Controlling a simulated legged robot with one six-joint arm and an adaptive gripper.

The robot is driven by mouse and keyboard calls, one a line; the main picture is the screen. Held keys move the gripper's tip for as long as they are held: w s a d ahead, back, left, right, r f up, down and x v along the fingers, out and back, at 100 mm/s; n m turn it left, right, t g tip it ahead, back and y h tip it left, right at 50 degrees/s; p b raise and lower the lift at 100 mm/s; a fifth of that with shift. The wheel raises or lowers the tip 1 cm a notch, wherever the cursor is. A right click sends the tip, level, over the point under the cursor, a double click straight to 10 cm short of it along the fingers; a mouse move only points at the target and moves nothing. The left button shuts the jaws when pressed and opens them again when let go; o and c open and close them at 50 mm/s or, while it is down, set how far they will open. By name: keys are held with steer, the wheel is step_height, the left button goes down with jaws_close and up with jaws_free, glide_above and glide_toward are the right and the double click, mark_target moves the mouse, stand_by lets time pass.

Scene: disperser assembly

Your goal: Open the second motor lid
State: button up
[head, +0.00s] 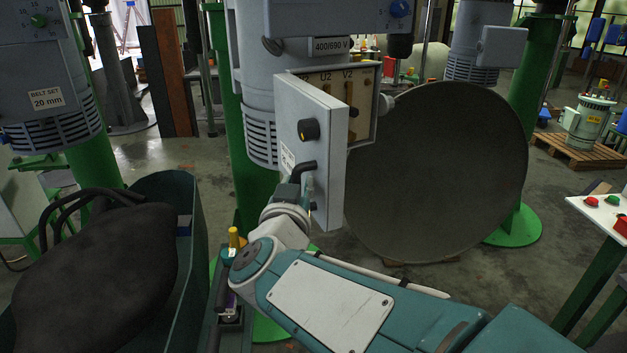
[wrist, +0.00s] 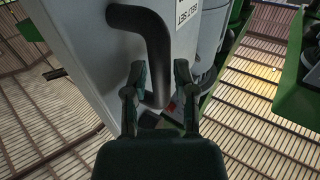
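The motor lid (head: 312,140) is a light grey panel with a black knob. It stands swung out from the terminal box (head: 362,100) of the middle motor (head: 258,80), whose inside shows labels such as U2 and V2. A black bent handle (head: 304,167) sits low on the lid and shows large in the wrist view (wrist: 150,40). My gripper (head: 302,184) is at this handle. The exact finger contact is hard to see.
A large dark round disc (head: 440,170) stands right of the open box. A green bin (head: 190,255) with a dark sack (head: 95,275) is at the left. A table with buttons (head: 600,212) is at the right edge. Another motor (head: 45,100) stands at left.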

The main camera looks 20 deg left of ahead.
steer(key=shift+s, duration=0.15)
steer(key=v, duration=1.1)
steer(key=shift+s, duration=0.3)
steer(key=shift+d+f, duration=0.1)
steer(key=shift+f, duration=0.05)
steer(key=w+d+f+n+g+y, duration=0.25)
steer(key=w+d+g, duration=0.3)
steer(key=d, duration=0.65)
steer(key=s+d+f+m+g+h, duration=0.1)
steer(key=s+d+f+g+h, duration=0.1)
steer(key=d, duration=0.5)
steer(key=s+d+f+m+g+h, duration=0.2)
steer(key=s+d+f, duration=0.3)
steer(key=d, duration=0.2)
steer(key=s+d+f+m+g+h, duration=0.2)
steer(key=s+d+f+h, duration=0.1)
steer(key=d, duration=0.4)
steer(key=shift+s+d+f, duration=0.15)
steer(key=shift+d+f, duration=0.25)
steer(key=shift+f, duration=0.15)
